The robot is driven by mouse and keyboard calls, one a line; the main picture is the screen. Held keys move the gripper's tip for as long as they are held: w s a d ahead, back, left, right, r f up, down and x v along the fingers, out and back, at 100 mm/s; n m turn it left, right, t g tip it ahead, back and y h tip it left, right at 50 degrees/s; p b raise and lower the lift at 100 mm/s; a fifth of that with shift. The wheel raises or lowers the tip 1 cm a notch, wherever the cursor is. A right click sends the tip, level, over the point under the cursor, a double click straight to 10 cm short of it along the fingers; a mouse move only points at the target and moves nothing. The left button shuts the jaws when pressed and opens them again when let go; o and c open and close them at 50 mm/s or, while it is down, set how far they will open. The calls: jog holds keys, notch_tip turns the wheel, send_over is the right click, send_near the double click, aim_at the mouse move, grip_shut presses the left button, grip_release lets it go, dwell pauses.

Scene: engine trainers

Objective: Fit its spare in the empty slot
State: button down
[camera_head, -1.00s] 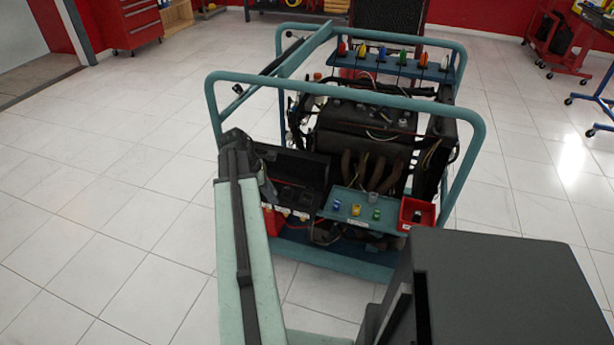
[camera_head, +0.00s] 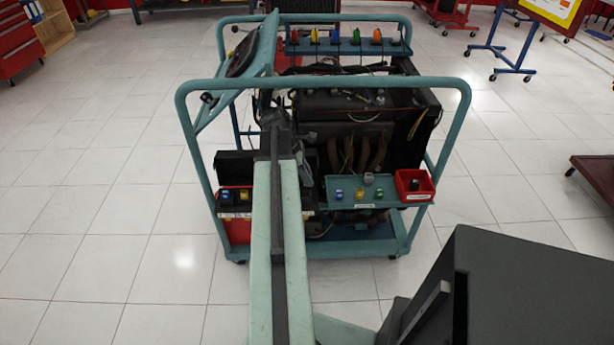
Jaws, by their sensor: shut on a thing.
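A teal-framed engine trainer cart (camera_head: 330,84) stands ahead. On its front left is a black box (camera_head: 238,165) with its lid up. A blue block (camera_head: 225,196) and a yellow block (camera_head: 244,195) show in a row there; my arm covers the row's right part, so I cannot make out an empty slot. A teal shelf (camera_head: 345,203) on the front right carries a yellow block (camera_head: 338,195), a blue block (camera_head: 359,193), a green block (camera_head: 379,193) and a grey block (camera_head: 368,178). My gripper is hidden behind my raised arm, with anything it holds.
A red bin (camera_head: 414,196) with a dark thing inside sits at the shelf's right end. The cart's upper rail crosses in front of the engine. Several coloured pieces stand on a rear rack (camera_head: 345,49). The tiled floor (camera_head: 110,260) is clear on the left.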

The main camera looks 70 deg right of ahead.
jog(key=shift+w+a, duration=0.2)
jog(key=shift+w, duration=0.2)
jog(key=shift+f, duration=0.1)
jog(key=f+b, duration=0.5)
jog(key=shift+s+f, duration=0.15)
jog(key=shift+s, duration=0.05)
dwell(0.5)
jog(key=shift+w, duration=0.15)
jog(key=shift+f+b, duration=0.45)
jog(key=shift+b, duration=0.25)
dwell(1.0)
jog(key=c, duration=1.1)
grip_release()
